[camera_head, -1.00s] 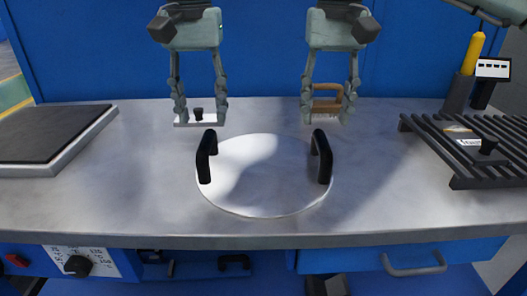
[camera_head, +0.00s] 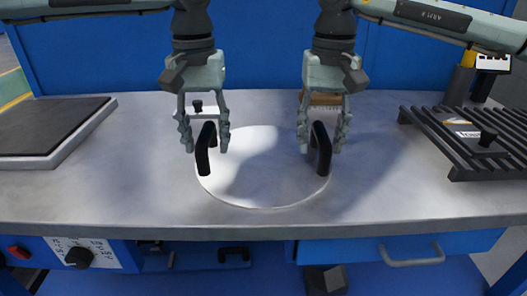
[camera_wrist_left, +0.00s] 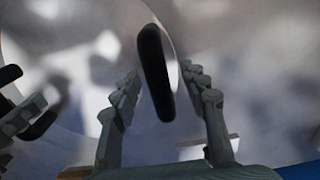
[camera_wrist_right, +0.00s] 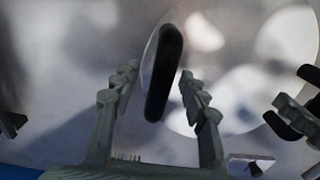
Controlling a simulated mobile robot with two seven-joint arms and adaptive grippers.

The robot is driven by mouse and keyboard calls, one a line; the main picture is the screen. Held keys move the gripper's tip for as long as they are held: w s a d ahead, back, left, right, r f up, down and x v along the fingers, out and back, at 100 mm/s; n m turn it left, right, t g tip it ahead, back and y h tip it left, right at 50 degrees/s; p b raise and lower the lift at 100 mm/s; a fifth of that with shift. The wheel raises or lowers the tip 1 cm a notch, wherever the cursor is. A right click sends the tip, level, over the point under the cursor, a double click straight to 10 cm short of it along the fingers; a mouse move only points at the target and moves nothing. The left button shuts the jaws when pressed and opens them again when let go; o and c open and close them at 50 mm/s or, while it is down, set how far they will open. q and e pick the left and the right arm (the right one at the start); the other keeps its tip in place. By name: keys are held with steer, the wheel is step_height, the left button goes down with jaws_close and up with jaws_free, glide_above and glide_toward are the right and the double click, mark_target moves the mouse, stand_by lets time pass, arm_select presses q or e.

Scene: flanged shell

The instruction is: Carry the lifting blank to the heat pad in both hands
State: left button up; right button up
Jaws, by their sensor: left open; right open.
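The lifting blank is a round pale metal disc (camera_head: 262,180) lying flat on the steel bench, with a black handle on each side. My left gripper (camera_head: 205,148) is open above the left handle (camera_head: 203,158). In the left wrist view this handle (camera_wrist_left: 155,70) shows between the open fingers (camera_wrist_left: 160,95). My right gripper (camera_head: 322,148) is open at the right handle (camera_head: 321,160), which shows between its fingers in the right wrist view (camera_wrist_right: 163,75). The heat pad appears to be the dark flat plate (camera_head: 45,128) with a pale rim at the bench's left.
A black slatted rack (camera_head: 465,140) with a label and a black knob stands at the right. A small white plate with a black knob (camera_head: 198,106) and a brown brush-like item (camera_head: 318,98) lie behind the disc. The bench between disc and dark plate is clear.

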arm_select(q)
steer(key=shift+f, duration=0.1)
steer(key=shift+c, duration=0.6)
arm_select(e)
steer(key=shift+f, duration=0.1)
steer(key=shift+c, duration=0.6)
arm_select(q)
jaws_close()
arm_select(e)
jaws_close()
arm_select(q)
steer(key=shift+w+r, duration=0.1)
steer(key=shift+r, duration=0.2)
arm_select(e)
steer(key=shift+w+r, duration=0.1)
steer(key=shift+r, duration=0.2)
